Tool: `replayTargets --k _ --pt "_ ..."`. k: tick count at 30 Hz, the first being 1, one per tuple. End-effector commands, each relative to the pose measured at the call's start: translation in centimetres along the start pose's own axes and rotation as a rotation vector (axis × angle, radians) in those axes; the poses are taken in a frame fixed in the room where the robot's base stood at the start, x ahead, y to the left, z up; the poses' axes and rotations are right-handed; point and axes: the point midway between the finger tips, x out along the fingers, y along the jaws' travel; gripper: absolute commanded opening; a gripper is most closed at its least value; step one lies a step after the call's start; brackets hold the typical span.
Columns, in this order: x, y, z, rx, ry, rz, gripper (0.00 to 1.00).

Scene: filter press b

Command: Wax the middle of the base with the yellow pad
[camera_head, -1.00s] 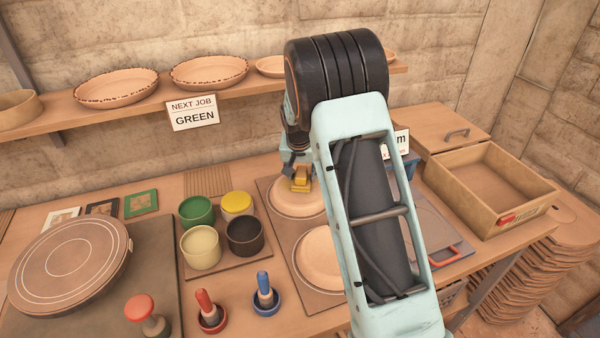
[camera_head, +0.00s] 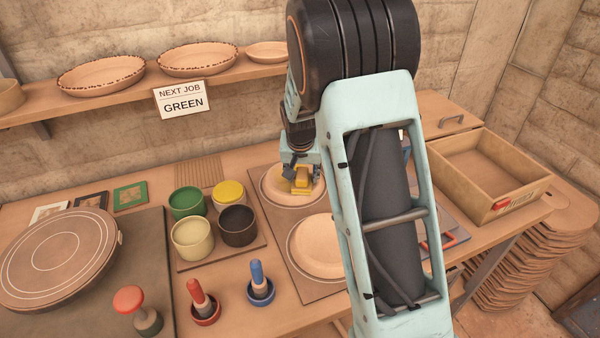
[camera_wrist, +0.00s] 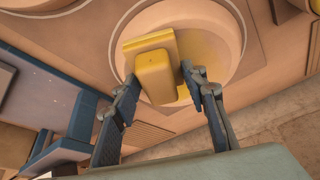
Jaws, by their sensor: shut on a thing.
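My gripper (camera_head: 299,170) is shut on the yellow pad (camera_head: 303,183), a block with a raised grip. The pad is over the far clay plate (camera_head: 275,190), which lies base up on a board. In the wrist view, my gripper (camera_wrist: 160,80) has a finger on each side of the pad's grip (camera_wrist: 156,76). The pad is low over the round base (camera_wrist: 215,60), inside its ring; exact contact cannot be told. A yellowish tint shows on the base right of the pad.
A second clay plate (camera_head: 313,247) lies nearer on the same board. Green (camera_head: 187,203), yellow-topped (camera_head: 228,194), cream (camera_head: 193,238) and dark (camera_head: 238,226) pots stand to the left. Red (camera_head: 201,300) and blue (camera_head: 259,285) handled tools stand in front. A wooden box (camera_head: 490,185) is at right.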

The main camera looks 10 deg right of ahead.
Motion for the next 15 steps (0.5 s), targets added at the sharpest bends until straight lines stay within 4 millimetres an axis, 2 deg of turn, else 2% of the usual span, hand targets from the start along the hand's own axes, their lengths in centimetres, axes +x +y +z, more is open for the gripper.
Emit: replayTargets --k 11,15 --pt "-0.4 -1.7 0.7 -0.002 0.001 0.000 0.21" --pt "-0.1 -2.0 0.1 -0.001 0.000 0.001 0.21"
